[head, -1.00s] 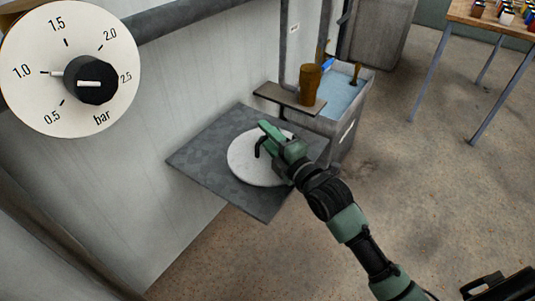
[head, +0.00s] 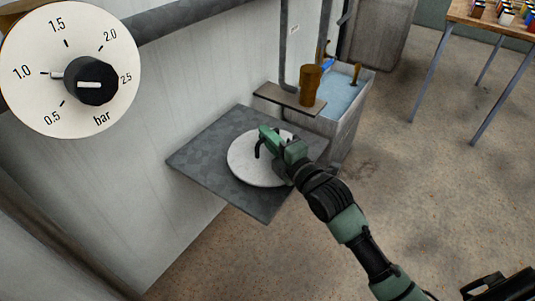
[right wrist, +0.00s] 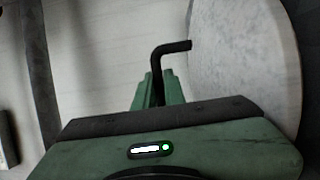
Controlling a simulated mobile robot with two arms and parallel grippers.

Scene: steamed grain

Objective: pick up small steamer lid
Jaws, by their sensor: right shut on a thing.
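The small steamer lid (head: 245,165) is a round, pale grey disc with a bent black handle (head: 257,150). In the head view it lies over a dark grey wall shelf (head: 205,158); I cannot tell whether it touches the shelf. My right gripper (head: 266,138) is shut on the lid's handle. In the right wrist view the green fingers (right wrist: 157,90) close around the black handle, and the pale lid (right wrist: 245,60) fills the right side. The arm hides the lid's right edge. My left gripper does not show.
A brown cup (head: 311,85) stands on a small narrow shelf (head: 285,98) behind the lid. A grey bin with blue water (head: 345,95) stands beside it. A pressure dial (head: 70,70) is at upper left. A table (head: 490,22) with small coloured items is at upper right.

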